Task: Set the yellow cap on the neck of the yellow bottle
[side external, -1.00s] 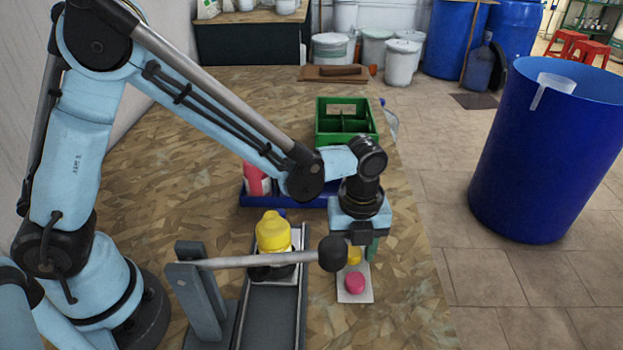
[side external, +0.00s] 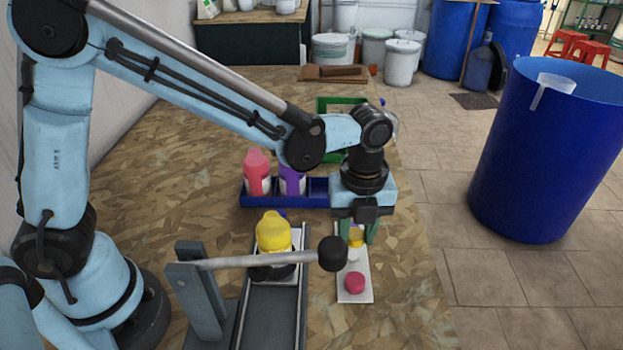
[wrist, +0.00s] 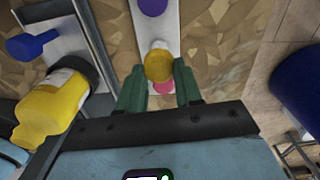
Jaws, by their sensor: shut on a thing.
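The yellow cap (side external: 356,239) is held between the green fingers of my gripper (side external: 356,233), above the white strip (side external: 354,291). In the wrist view the cap (wrist: 158,66) lies between the fingertips (wrist: 159,78), partly over a white round thing. The yellow bottle (side external: 273,229) stands upright in the grey channel (side external: 270,318), left of my gripper. It also shows at the left of the wrist view (wrist: 48,108). A lever hides its lower part in the side view.
The lever's black knob (side external: 332,253) stands close to my gripper, on the near left. A pink cap (side external: 354,283) lies on the strip. A blue rack (side external: 320,190) holds a pink bottle (side external: 257,173) and a purple bottle (side external: 292,180). A green crate (side external: 340,103) stands behind my wrist.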

